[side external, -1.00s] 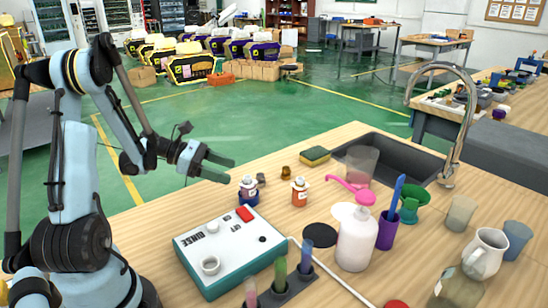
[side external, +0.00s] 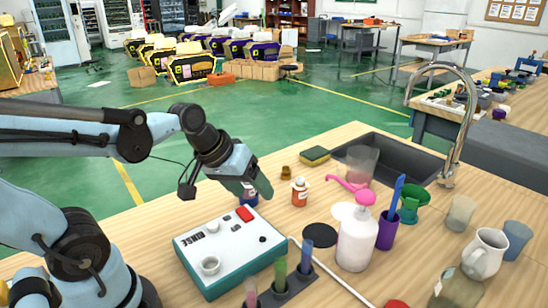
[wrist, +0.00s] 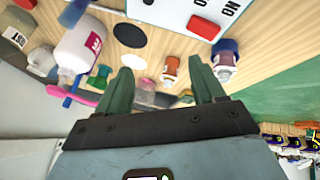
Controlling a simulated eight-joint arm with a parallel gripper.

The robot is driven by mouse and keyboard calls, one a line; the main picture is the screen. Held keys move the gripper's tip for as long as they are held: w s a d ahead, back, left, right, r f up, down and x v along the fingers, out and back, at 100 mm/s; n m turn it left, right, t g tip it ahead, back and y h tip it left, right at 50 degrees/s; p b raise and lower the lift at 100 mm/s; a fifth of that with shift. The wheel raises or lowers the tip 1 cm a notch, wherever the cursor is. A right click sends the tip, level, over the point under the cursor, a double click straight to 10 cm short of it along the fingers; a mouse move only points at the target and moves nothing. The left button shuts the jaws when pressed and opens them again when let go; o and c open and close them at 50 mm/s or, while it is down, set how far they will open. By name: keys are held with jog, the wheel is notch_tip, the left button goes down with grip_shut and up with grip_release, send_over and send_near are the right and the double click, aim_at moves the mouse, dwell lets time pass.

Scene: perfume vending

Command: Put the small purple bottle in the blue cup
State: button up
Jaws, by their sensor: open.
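The small purple bottle (side external: 249,198) stands on the wooden table behind the white button box, its top hidden by my gripper in the side view. In the wrist view it (wrist: 225,58) shows its label, just beyond the right finger. My gripper (side external: 260,187) points downward close to the bottle. Its green fingers (wrist: 162,80) are spread apart with nothing held between them. I cannot tell whether a finger touches the bottle. The blue cup (side external: 516,239), a dull grey-blue, stands upright at the table's right side, far from my gripper.
An orange bottle (side external: 299,192) stands just right of my gripper. The button box (side external: 228,250), white pump bottle (side external: 356,242), purple cup (side external: 386,233), green funnel (side external: 412,204) and white pitcher (side external: 484,253) crowd the way rightward. A tap (side external: 455,120) arches over the sink.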

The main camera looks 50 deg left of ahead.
jog(key=m, duration=0.1)
jog(key=s+d+m, duration=0.1)
jog(key=m, duration=0.1)
jog(key=r+m+t+y, duration=0.1)
jog(key=m, duration=0.1)
jog(key=shift+s+d, duration=0.2)
jog(key=shift+d, duration=0.1)
